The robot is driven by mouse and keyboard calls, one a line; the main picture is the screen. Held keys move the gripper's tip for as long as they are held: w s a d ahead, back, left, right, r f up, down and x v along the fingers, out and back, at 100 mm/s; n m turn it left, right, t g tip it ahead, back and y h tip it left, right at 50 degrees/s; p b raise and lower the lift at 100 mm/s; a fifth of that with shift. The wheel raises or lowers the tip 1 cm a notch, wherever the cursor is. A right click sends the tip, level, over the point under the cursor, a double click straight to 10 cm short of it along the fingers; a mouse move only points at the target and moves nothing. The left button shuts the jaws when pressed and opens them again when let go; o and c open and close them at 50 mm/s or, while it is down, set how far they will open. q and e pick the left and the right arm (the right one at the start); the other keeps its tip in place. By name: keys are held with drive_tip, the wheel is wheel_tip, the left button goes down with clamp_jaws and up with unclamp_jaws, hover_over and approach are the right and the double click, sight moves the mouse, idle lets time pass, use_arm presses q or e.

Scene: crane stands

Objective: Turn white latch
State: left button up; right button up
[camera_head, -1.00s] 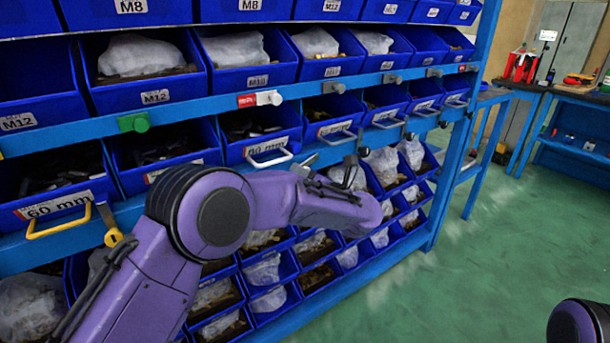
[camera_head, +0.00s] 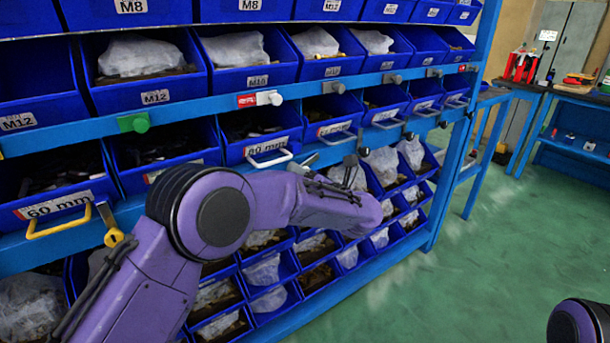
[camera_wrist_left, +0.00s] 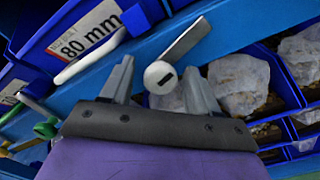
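The white latch (camera_wrist_left: 160,77) shows in the left wrist view as a round white knob with a dark slot. A flat grey lever (camera_wrist_left: 185,40) runs from it toward the upper right. My left gripper (camera_wrist_left: 158,84) is open, with one finger on each side of the knob; narrow gaps seem to remain. In the head view, a pale lever (camera_head: 305,162) shows beside the white handle (camera_head: 268,158), and my left arm hides most of the area below it. My left fingertips are not clear in the head view. My right gripper is out of view.
The white handle (camera_wrist_left: 90,55) and the 80 mm bin label (camera_wrist_left: 85,38) are close to the left finger. Blue bins with bagged parts (camera_wrist_left: 238,85) lie to the right. A yellow handle (camera_head: 60,216) and yellow latch (camera_head: 113,236) are at left. Green floor (camera_head: 500,270) is clear.

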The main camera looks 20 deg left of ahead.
use_arm(q)
drive_tip(key=v, duration=1)
drive_tip(key=shift+d, duration=0.2)
drive_tip(key=shift+s, duration=0.15)
